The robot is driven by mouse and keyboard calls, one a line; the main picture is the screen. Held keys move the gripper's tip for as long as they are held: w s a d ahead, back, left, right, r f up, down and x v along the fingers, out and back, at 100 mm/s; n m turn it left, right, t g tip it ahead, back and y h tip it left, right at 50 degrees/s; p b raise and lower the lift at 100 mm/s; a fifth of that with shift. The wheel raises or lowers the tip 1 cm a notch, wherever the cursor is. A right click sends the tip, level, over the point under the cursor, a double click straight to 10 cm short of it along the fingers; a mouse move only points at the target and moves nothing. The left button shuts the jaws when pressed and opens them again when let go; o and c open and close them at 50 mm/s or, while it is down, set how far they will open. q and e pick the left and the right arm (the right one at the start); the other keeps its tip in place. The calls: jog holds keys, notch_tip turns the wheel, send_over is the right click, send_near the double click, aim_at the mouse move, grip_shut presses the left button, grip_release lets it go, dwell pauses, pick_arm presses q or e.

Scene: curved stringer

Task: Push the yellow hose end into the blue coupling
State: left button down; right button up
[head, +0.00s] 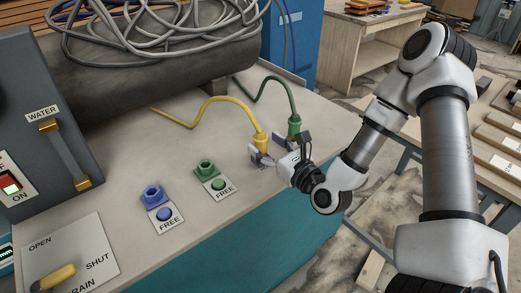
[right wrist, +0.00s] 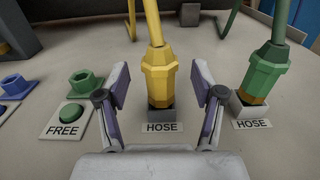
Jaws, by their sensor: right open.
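The yellow hose end (head: 262,143) stands upright in its holder by a HOSE label; it also shows in the right wrist view (right wrist: 159,78). The blue coupling (head: 152,196) sits on the bench at the left, behind a blue button (head: 165,213) on a FREE plate, with nothing in it. In the right wrist view it is at the left edge (right wrist: 14,87). My right gripper (head: 277,152) is open, with one finger on each side of the yellow hose end; the right wrist view (right wrist: 160,91) shows gaps on both sides. My left gripper is not in view.
A green hose end (head: 294,127) stands close beside the yellow one. A green coupling (head: 206,169) and its button lie between the blue coupling and the hose ends. A dark cylinder with coiled grey hose (head: 160,75) lies at the back. A WATER box (head: 45,90) stands at left.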

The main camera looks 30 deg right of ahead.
aim_at(265, 144)
jog(key=w, duration=0.3)
jog(key=shift+f, duration=0.15)
jog(key=shift+s+a+r, duration=0.15)
jog(key=shift+s+r, duration=0.05)
jog(key=shift+s, duration=0.15)
jog(key=shift+c, duration=1.4)
grip_shut()
